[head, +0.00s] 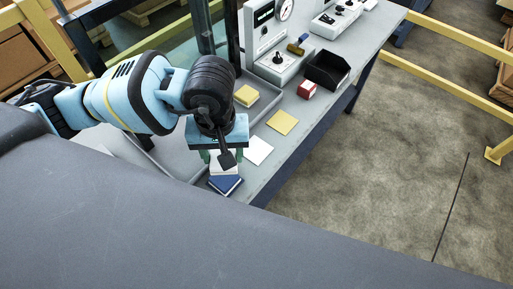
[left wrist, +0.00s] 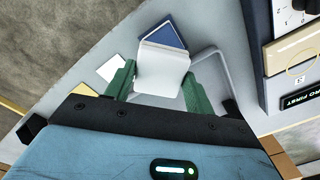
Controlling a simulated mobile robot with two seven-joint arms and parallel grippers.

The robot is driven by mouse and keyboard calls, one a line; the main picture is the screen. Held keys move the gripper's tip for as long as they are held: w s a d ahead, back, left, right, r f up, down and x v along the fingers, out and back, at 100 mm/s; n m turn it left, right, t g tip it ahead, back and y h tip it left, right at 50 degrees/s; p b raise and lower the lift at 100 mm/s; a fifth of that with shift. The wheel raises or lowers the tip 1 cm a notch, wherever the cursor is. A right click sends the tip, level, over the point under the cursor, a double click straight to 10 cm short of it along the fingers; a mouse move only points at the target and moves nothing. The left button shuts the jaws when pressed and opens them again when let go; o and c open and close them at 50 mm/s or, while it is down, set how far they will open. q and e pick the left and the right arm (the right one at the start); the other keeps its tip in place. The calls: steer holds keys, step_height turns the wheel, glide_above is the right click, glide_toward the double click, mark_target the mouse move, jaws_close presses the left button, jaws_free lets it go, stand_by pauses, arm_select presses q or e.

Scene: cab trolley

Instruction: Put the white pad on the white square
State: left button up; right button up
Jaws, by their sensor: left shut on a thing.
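The white pad (left wrist: 161,72) is between the green fingers of my left gripper (left wrist: 158,88) in the left wrist view, and the gripper is shut on it. In the head view my left gripper (head: 224,160) points down over the table, and its wrist hides most of the white pad. The flat white square (head: 258,150) lies on the table just right of the gripper, bare. It also shows in the left wrist view (left wrist: 112,68), left of the held pad and apart from it. My right gripper is not in view.
A blue pad (head: 225,186) lies near the held pad at the table's near edge. A bare yellow square (head: 282,122) lies beyond the white square. A yellow pad (head: 246,95) sits in a grey tray. A red box (head: 306,89) and black bin (head: 328,70) stand further back.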

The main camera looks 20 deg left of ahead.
arm_select(q)
steer(key=s+d+f+n, duration=0.45)
steer(key=d+n, duration=0.25)
steer(key=n, duration=0.2)
steer(key=w+a, duration=0.1)
steer(key=w, duration=0.4)
steer(key=w+a, duration=0.1)
steer(key=w, duration=0.4)
steer(key=w+a, duration=0.1)
steer(key=w, duration=0.4)
steer(key=shift+w+a+f+p, duration=0.1)
steer(key=shift+a+f+p, duration=0.05)
steer(key=shift+f+p, duration=0.15)
steer(key=shift+w+f, duration=0.1)
steer(key=shift+f, duration=1.6)
steer(key=shift+f, duration=0.2)
steer(key=o, duration=1)
steer(key=shift+r, duration=0.1)
step_height(320, 180, up, 12)
steer(key=shift+p, duration=0.3)
